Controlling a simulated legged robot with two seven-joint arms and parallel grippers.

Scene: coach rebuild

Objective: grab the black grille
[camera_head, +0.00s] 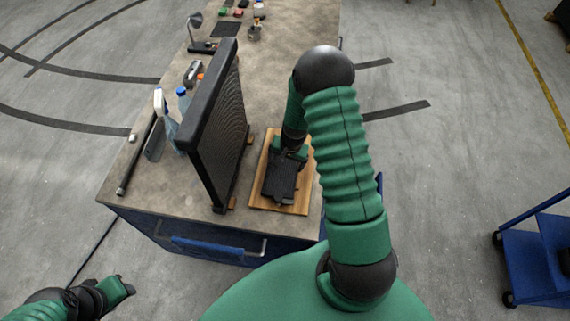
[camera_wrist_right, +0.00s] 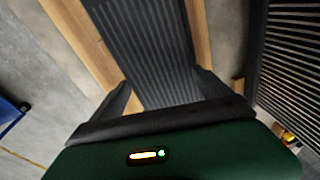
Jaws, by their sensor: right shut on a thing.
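The black grille (camera_head: 279,184) lies over a wooden board (camera_head: 299,201) on the workbench, to the right of the tall black radiator. My right gripper (camera_head: 287,157) reaches down to the grille's far end and is shut on it. In the right wrist view the ribbed grille (camera_wrist_right: 146,45) runs between the two fingers of my right gripper (camera_wrist_right: 160,92), with the board (camera_wrist_right: 78,40) showing on both sides. My left gripper (camera_head: 124,287) is at the lower left, off the bench; its jaws are too small to read.
The tall black radiator (camera_head: 213,130) stands upright close to the left of the board. A blue cart (camera_head: 535,255) is on the floor at right.

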